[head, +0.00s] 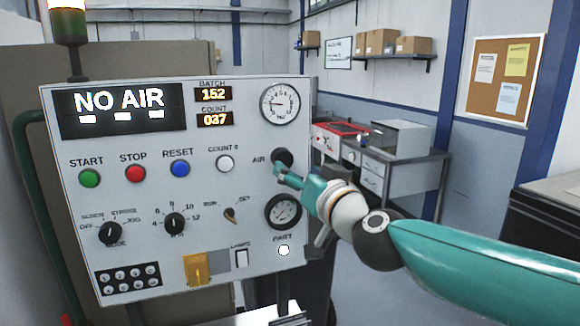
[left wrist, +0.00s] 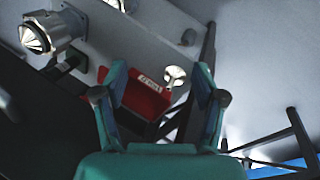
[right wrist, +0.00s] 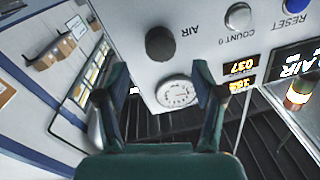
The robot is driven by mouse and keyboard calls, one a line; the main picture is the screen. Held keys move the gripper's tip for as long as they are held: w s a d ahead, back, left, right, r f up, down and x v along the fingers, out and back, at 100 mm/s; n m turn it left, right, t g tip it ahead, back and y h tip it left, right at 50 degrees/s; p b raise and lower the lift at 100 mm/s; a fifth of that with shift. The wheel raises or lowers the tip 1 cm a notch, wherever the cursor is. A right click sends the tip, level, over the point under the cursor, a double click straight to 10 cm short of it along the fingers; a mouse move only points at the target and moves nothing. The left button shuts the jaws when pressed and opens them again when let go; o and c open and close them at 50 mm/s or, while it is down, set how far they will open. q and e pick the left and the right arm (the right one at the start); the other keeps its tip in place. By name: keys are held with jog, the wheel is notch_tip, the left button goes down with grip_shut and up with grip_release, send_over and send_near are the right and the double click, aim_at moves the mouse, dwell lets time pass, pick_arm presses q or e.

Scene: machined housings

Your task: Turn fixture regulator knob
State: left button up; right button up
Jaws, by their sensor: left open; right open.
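A round black knob (head: 282,158) labelled AIR sits on the right side of the grey control panel (head: 60,150), between two dial gauges. It also shows in the right wrist view (right wrist: 160,42), where the picture is upside down. My right gripper (head: 279,173) is at the knob's lower edge in the head view; contact cannot be told. In the right wrist view its open fingers (right wrist: 157,88) frame the upper gauge (right wrist: 176,92), with the knob beyond them. My left gripper (left wrist: 158,82) is open and empty in the left wrist view, outside the head view.
The display (head: 122,107) reads NO AIR. In the left wrist view, a red block (left wrist: 140,97) and a silver fitting (left wrist: 42,35) are close to the left fingers.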

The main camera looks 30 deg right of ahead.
aim_at(285, 161)
jog(key=s, duration=0.4)
jog(key=s+a, duration=0.1)
jog(key=s, duration=0.1)
jog(key=shift+f, duration=0.15)
jog(key=shift+w, duration=0.15)
jog(key=w, duration=0.3)
jog(key=w+d, duration=0.1)
jog(key=w, duration=0.3)
jog(key=w+d, duration=0.1)
jog(key=w, duration=0.3)
jog(key=shift+w+r, duration=0.2)
jog(key=shift+w, duration=0.05)
jog(key=shift+w+r, duration=0.1)
jog(key=shift+w, duration=0.1)
jog(key=shift+n, duration=0.5)
jog(key=shift+s+n+p, duration=0.2)
jog(key=shift+n+p, duration=0.1)
jog(key=shift+n, duration=0.1)
jog(key=shift+w, duration=0.15)
